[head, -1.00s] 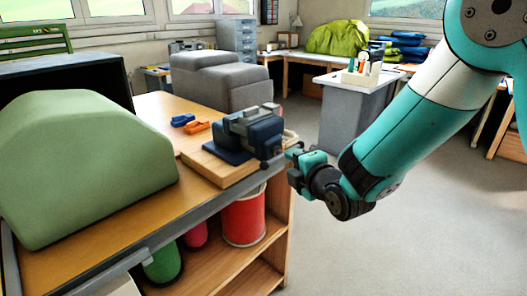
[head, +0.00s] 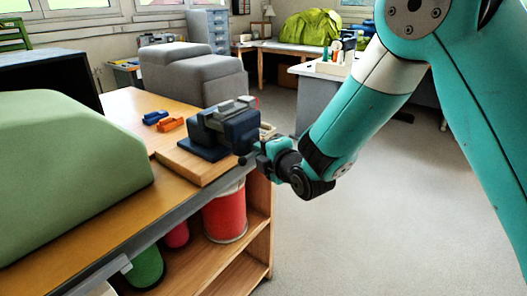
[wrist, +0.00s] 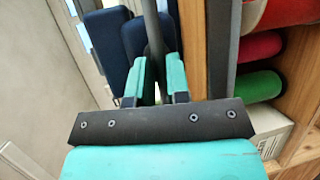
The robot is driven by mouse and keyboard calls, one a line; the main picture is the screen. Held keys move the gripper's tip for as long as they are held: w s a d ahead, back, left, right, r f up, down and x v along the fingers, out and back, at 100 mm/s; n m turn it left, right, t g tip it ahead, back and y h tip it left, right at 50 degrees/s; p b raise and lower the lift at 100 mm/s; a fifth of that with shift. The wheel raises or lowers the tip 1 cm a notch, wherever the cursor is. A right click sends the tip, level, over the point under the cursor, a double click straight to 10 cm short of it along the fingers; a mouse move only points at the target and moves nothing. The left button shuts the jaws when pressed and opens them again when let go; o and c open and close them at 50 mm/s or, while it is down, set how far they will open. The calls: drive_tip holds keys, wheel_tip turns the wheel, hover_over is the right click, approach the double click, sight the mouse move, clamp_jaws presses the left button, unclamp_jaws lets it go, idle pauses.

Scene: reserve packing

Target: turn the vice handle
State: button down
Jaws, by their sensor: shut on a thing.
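The blue-grey vice (head: 236,130) stands on a wooden board at the bench's right end. Its dark handle bar (wrist: 152,28) runs between my fingers in the wrist view. A dark round knob (head: 242,161) shows low on the vice's near side in the head view. My gripper (head: 259,160) is beside the vice, at the bench's right edge. In the wrist view my teal fingers (wrist: 160,72) are shut on the handle bar, one on each side. The vice's blue body (wrist: 107,45) is beyond them. In the head view the grasp is too small to see clearly.
The wooden board (head: 190,165) carries the vice. Orange (head: 171,124) and blue (head: 155,117) clamps lie behind it. A large green block (head: 70,175) fills the bench's left. A red bin (head: 225,215) is on the shelf below. The floor (head: 370,215) at right is clear.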

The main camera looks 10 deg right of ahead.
drive_tip(key=shift+f+b, duration=0.25)
drive_tip(key=shift+b, duration=0.25)
